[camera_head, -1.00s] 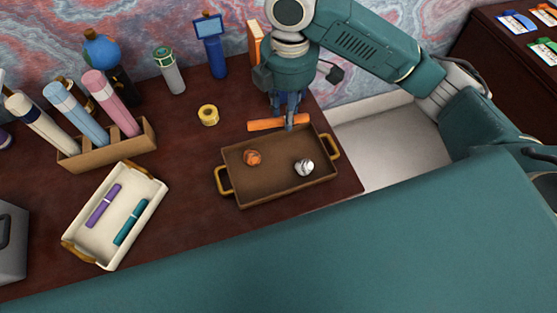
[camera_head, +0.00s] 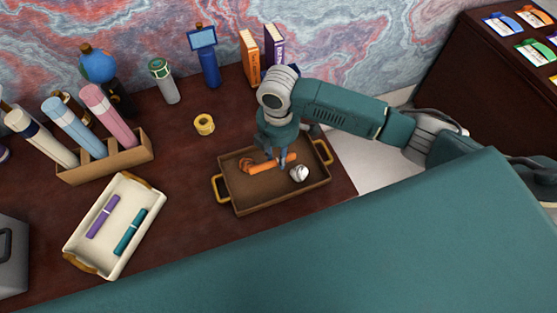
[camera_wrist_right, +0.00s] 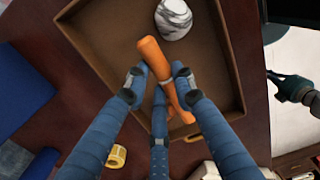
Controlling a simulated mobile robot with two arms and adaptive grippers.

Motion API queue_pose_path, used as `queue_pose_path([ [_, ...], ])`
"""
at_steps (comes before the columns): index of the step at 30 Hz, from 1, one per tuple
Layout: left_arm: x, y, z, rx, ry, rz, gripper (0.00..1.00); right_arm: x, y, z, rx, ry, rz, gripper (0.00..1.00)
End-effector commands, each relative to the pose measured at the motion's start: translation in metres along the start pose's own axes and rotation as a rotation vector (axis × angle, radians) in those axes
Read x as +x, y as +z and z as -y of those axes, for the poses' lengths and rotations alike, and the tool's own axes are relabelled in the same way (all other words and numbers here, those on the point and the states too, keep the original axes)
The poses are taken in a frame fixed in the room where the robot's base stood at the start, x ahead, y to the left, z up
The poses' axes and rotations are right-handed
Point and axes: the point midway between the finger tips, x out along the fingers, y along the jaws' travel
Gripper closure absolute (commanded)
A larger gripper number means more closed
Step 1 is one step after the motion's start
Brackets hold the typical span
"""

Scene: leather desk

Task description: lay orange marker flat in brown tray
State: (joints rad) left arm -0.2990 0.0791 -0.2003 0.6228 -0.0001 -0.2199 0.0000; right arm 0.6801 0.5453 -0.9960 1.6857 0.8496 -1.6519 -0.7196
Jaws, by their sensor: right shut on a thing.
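My right gripper (camera_head: 281,165) is shut on the orange marker (camera_head: 270,163), over the brown tray (camera_head: 265,202). In the right wrist view the marker (camera_wrist_right: 150,48) crosses between the fingers (camera_wrist_right: 155,88), its far end sticking out beyond them. It appears low over the tray floor; I cannot tell whether it touches. The white ball also shows in the wrist view (camera_wrist_right: 173,18). My left gripper is not identifiable in the head view.
A yellow tape roll (camera_head: 204,124) lies left of the tray. A cream tray (camera_head: 80,222) holds a purple and a teal marker. A wooden holder (camera_head: 75,173) with large markers stands at left, and books (camera_head: 250,58) at the back. A dark teal claw-like part (camera_wrist_right: 296,88) shows at right.

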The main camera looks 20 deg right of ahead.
Motion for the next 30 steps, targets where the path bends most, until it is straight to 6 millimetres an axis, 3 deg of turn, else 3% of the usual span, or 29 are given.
queue_pose_path([
  [9, -0.006, 0.001, 0.001, 0.000, -0.001, 0.003, 1.00, 0.040, 0.000, 0.001, 0.000, -0.002, 0.001, 0.92],
  [21, -0.005, 0.002, 0.001, 0.000, -0.001, 0.004, 1.00, 0.046, 0.000, 0.000, 0.000, -0.001, 0.001, 0.92],
  [22, -0.005, 0.002, 0.001, 0.000, -0.001, 0.004, 1.00, 0.045, 0.000, 0.000, 0.000, 0.000, 0.001, 0.72],
  [24, -0.005, 0.002, 0.001, 0.000, -0.001, 0.004, 1.00, 0.045, 0.000, 0.000, 0.000, -0.001, 0.001, 0.58],
  [30, -0.005, 0.002, 0.001, 0.000, -0.001, 0.005, 1.00, 0.045, 0.000, 0.000, 0.000, -0.001, 0.001, 0.57],
])
